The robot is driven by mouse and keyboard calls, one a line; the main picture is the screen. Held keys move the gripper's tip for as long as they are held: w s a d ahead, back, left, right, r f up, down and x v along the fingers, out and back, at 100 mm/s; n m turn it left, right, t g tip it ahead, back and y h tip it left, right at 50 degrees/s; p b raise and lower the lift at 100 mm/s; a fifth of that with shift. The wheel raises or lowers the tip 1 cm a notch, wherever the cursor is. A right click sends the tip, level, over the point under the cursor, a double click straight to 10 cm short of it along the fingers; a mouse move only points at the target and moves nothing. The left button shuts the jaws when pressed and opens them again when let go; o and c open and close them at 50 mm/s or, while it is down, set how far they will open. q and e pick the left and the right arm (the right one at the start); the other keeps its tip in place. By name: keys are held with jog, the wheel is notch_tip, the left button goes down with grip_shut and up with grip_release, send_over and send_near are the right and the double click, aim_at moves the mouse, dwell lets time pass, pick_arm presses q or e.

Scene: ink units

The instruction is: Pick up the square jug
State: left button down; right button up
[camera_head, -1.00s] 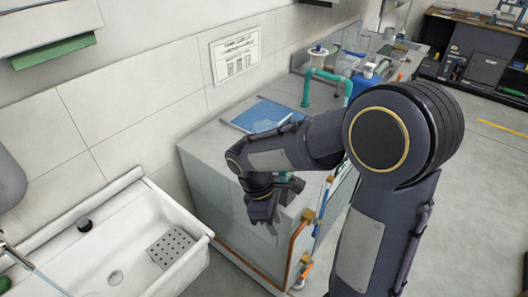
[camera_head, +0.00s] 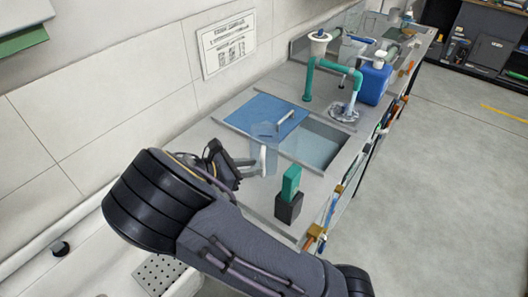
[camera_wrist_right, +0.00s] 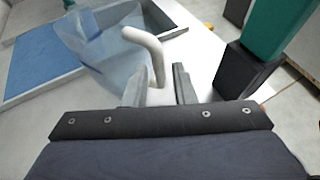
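The square jug (camera_head: 262,155) is clear and pale blue with a white handle. It stands upright on the grey counter in the head view, in front of the blue panel. In the right wrist view the jug (camera_wrist_right: 105,48) is at upper left, its curved white handle (camera_wrist_right: 150,45) facing my gripper. My right gripper (camera_head: 243,168) is at the handle side of the jug. In the right wrist view its fingers (camera_wrist_right: 160,88) are apart, with the lower handle between them and a gap showing. My left gripper is not in view.
A green block on a dark base (camera_head: 290,192) stands close to the right of the jug. A blue panel (camera_head: 265,115) and an open basin (camera_head: 312,143) lie behind it. Green pipes (camera_head: 330,68) and a blue container (camera_head: 373,82) stand farther back.

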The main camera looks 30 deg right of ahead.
aim_at(262, 165)
jog(key=x, duration=0.4)
jog(key=shift+w+d+f+p, duration=0.15)
jog(key=shift+d+f+p, duration=0.05)
jog(key=shift+f+p, duration=0.1)
jog(key=shift+r, duration=0.1)
grip_shut()
